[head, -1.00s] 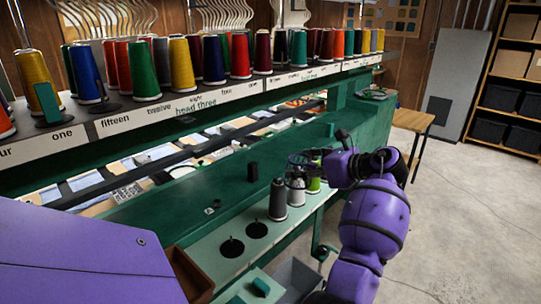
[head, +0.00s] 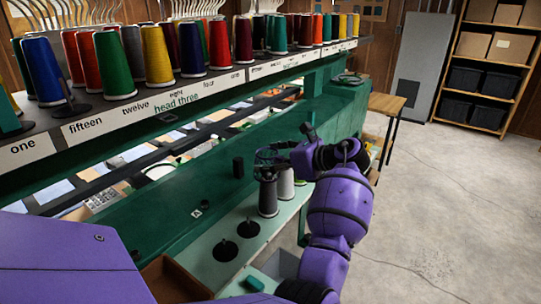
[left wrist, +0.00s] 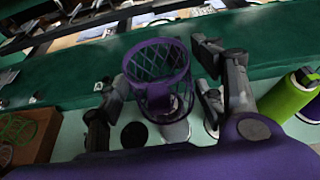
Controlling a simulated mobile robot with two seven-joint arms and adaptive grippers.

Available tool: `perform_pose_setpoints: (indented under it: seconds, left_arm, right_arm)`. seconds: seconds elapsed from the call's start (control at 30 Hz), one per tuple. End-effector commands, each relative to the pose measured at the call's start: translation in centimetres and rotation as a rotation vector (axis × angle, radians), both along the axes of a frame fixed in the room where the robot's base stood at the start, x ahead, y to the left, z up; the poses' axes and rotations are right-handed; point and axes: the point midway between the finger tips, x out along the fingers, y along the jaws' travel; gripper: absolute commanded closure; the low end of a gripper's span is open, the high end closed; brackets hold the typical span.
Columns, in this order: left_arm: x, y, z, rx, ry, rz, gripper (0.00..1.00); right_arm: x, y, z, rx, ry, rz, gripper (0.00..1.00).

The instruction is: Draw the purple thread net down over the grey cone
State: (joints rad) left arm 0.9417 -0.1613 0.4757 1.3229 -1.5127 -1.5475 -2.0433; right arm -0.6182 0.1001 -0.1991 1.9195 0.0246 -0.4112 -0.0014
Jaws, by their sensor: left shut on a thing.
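The net has an open round rim at the top and narrows downward. The dark grey cone (head: 268,197) stands upright on the pale green shelf, close below the gripper. It also shows partly in the left wrist view (left wrist: 176,132), below the net's narrow end. I cannot tell whether net and cone touch. My right gripper is not in view.
A lighter grey cone (head: 286,183) stands just behind the dark one, and a green cone (left wrist: 291,97) is to the right. Two empty black discs (head: 237,240) lie on the shelf in front.

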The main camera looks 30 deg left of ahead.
Motion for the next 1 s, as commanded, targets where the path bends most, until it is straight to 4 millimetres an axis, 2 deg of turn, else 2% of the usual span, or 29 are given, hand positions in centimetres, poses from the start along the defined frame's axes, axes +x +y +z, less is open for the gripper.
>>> perform_pose_setpoints:
  seconds: [0.2, 0.6, 0.77, 1.0]
  left_arm:
    - [0.0, 0.0, -2.9, -0.001, 0.008, 0.0, 0.5]
    - [-0.1, 0.0, -7.0, -0.001, 0.008, 0.0, 0.5]
    - [0.0, 0.0, -7.9, 0.001, 0.002, 0.0, 0.5]
    - [0.0, 0.1, -10.3, 0.001, 0.001, 0.001, 0.5]
  right_arm:
    - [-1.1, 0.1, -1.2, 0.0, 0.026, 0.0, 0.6]
    - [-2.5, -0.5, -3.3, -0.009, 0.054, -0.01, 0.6]
    - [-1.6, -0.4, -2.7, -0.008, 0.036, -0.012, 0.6]
    - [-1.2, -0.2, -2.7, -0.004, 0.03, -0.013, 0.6]
